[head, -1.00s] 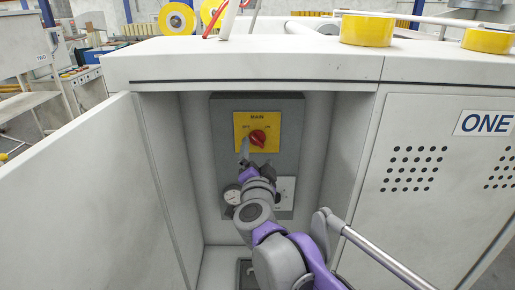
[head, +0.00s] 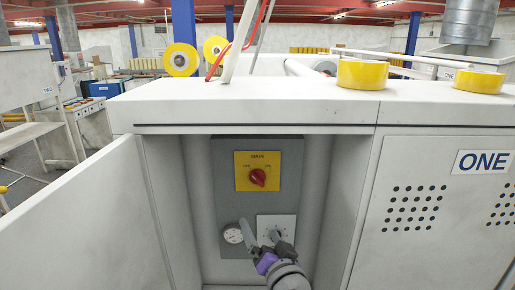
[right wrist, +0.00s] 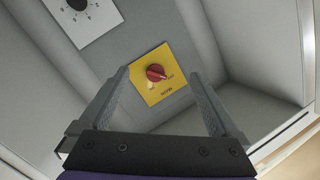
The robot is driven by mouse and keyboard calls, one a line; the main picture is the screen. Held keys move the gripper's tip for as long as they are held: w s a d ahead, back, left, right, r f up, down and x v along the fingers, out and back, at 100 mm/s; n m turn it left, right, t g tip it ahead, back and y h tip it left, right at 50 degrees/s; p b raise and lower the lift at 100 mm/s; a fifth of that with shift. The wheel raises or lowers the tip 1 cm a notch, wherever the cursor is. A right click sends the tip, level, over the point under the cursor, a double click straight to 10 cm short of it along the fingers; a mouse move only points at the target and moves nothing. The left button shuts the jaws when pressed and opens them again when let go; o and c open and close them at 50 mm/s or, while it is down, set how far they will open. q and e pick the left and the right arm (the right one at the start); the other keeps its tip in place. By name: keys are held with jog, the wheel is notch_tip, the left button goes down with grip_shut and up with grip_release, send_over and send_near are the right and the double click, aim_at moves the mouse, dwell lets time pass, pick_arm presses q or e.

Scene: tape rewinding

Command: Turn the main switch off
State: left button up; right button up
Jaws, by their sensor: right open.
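The main switch is a red rotary knob (head: 258,178) on a yellow plate (head: 243,185) marked MAIN, on the grey panel inside the open cabinet. Its handle is slanted; I cannot tell for sure which mark it points to. My right gripper (head: 260,229) is open and empty, below the knob and apart from it, in front of the dial gauge and white dial plate. In the right wrist view the knob (right wrist: 156,73) shows between and beyond the two open fingers (right wrist: 165,95). My left gripper is not in view.
The cabinet door (head: 85,230) stands open at the left. A round gauge (head: 232,236) and a white dial plate (head: 289,224) sit below the switch. Yellow tape rolls (head: 363,75) stand on the cabinet top. The cabinet side walls bound the space around the panel.

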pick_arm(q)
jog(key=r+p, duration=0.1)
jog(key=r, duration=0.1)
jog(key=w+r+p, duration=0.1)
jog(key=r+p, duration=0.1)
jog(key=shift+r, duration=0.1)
pick_arm(e)
jog(key=s+d+f+n+g+h, duration=0.1)
jog(key=s+d+f+g+h, duration=0.1)
jog(key=s+d+f+g, duration=0.3)
jog(key=s+d+f+n+g+h, duration=0.2)
jog(key=s+d+f+g, duration=0.3)
jog(key=s+d+f, duration=0.6)
jog(key=s+f+h, duration=0.1)
jog(key=s+f, duration=0.5)
jog(key=shift+s+d+f+n+g, duration=0.3)
jog(key=shift+s+d, duration=0.1)
